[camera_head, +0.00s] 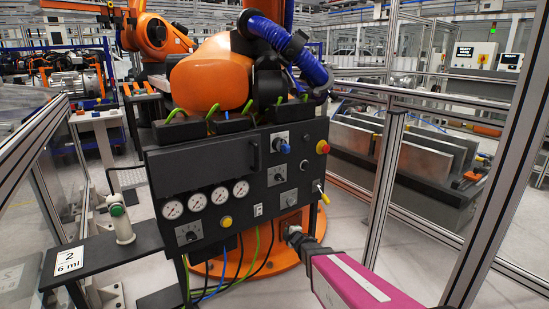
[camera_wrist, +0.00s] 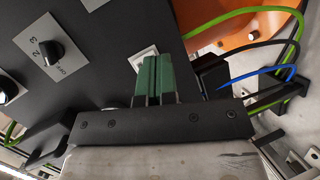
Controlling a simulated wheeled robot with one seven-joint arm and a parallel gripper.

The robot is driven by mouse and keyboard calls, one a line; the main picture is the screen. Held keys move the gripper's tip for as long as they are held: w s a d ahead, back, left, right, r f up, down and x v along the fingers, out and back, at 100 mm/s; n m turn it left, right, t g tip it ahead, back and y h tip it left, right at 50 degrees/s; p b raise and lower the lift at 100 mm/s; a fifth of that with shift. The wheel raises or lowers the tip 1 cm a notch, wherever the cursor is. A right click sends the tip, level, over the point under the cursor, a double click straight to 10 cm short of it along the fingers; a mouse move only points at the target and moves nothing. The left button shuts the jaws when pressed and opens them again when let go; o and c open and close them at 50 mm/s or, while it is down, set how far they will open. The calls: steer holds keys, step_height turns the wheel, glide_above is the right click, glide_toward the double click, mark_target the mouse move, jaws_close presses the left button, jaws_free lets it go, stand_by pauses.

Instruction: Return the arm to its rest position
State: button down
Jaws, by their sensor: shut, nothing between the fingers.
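My arm, with its magenta link, reaches in from the bottom right in the head view. My gripper (camera_head: 292,233) is at its end, in front of the lower right part of the black control panel (camera_head: 240,172). In the wrist view my gripper (camera_wrist: 153,62) shows two green fingertips closed together with nothing between them. The fingertips overlap a white-framed switch (camera_wrist: 146,53) on the panel; I cannot tell whether they touch it. A numbered rotary knob (camera_wrist: 50,52) is to the left of the fingers.
A shelf (camera_head: 110,256) with a small bottle (camera_head: 121,222) and a "2 / 6 ml" card (camera_head: 69,260) juts out at left. Cables (camera_wrist: 252,72) hang right of the fingers. An orange robot (camera_head: 211,75) stands behind the panel. A metal-framed fence (camera_head: 388,180) is at right.

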steer(key=s+d+r+m+g+h, duration=0.2)
steer(key=s+d+m+g+h, duration=0.45)
steer(key=s+d+m, duration=0.4)
steer(key=s+r+m+g+y, duration=0.1)
steer(key=s+r+m+g, duration=0.1)
steer(key=s, duration=0.5)
steer(key=s+d+r+m+g, duration=0.1)
steer(key=s+r+m+g, duration=0.1)
steer(key=s+m+g, duration=0.3)
steer(key=shift+s+d+m+y, duration=0.3)
steer(key=shift+s+m+y, duration=0.05)
steer(key=shift+s+m, duration=0.8)
steer(key=shift+f, duration=0.1)
